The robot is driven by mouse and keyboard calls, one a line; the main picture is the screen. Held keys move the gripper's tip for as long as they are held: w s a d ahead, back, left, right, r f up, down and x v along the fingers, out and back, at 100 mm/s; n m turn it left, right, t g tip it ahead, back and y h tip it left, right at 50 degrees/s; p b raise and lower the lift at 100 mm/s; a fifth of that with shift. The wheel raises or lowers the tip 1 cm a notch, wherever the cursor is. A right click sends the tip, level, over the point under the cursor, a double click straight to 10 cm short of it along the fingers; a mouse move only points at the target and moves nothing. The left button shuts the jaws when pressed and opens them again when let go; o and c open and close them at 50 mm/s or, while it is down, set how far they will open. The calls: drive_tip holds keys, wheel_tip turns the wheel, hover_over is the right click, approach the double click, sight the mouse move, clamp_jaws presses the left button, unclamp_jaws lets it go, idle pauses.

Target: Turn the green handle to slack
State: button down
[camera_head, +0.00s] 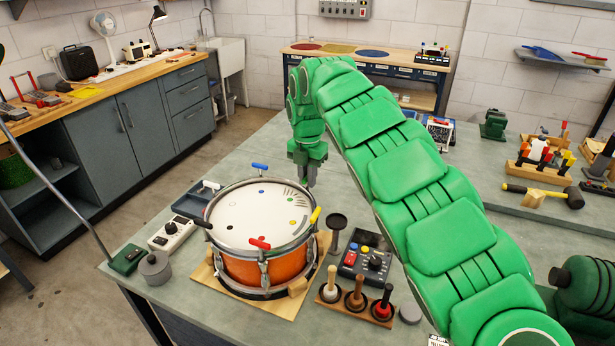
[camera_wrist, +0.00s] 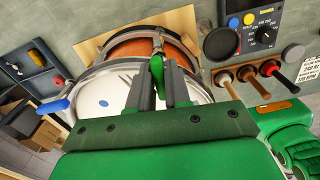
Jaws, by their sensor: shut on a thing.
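The orange drum (camera_head: 240,272) with a white head and metal rim lies flat on a wooden board on the bench. Around its rim are a blue handle (camera_head: 260,166), a yellow handle (camera_head: 315,215), a red handle (camera_head: 260,243) and a black handle (camera_head: 203,224). In the wrist view the green handle (camera_wrist: 157,66) stands at the rim between the two grey fingers of my gripper (camera_wrist: 160,84), which is shut on it. In the head view my gripper (camera_head: 309,178) is at the drum's far right side and the green handle cannot be made out.
A small dark cup stand (camera_head: 337,222), a control box with a dial (camera_head: 365,262) and a rack of several wooden-handled tools (camera_head: 356,300) stand right of the drum. A white switch box (camera_head: 172,233) and a grey tray (camera_head: 196,199) are left. My arm covers the bench middle.

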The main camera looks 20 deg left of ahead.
drive_tip(key=shift+r, duration=0.15)
drive_tip(key=c, duration=1.2)
unclamp_jaws()
drive_tip(key=shift+o, duration=0.2)
drive_tip(key=shift+r, duration=3.75)
